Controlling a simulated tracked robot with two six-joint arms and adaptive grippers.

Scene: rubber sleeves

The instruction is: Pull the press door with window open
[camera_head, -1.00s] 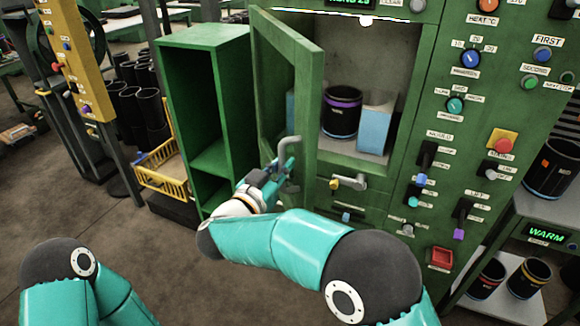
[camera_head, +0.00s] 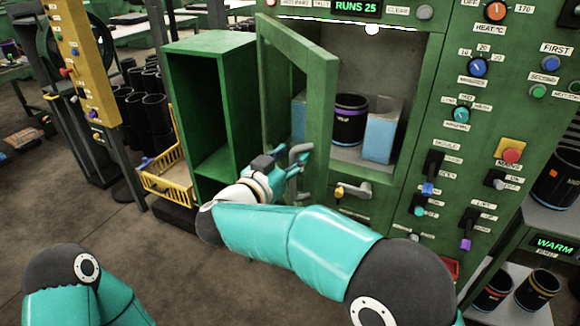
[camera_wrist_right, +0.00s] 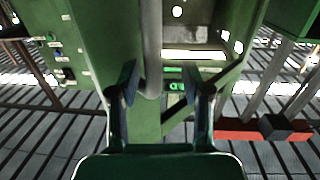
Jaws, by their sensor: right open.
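The green press door with a window (camera_head: 319,117) stands partly open, swung out on its left side from the press front. Its grey bar handle (camera_head: 300,153) is at the door's lower edge. My right gripper (camera_head: 296,172) is at that handle. In the right wrist view my right gripper (camera_wrist_right: 163,85) has its two fingers apart, with the grey handle bar (camera_wrist_right: 152,45) running between them. Contact cannot be told. Behind the door, the press chamber holds a black sleeve with a purple band (camera_head: 349,119) and a blue block (camera_head: 380,136). My left gripper is out of view.
A green open-fronted cabinet (camera_head: 179,110) stands left of the door, close to its free swing side. A yellow crate (camera_head: 168,183) sits lower left. A latch handle (camera_head: 353,190) and a panel with knobs lie right of the door. Dark floor is free in front.

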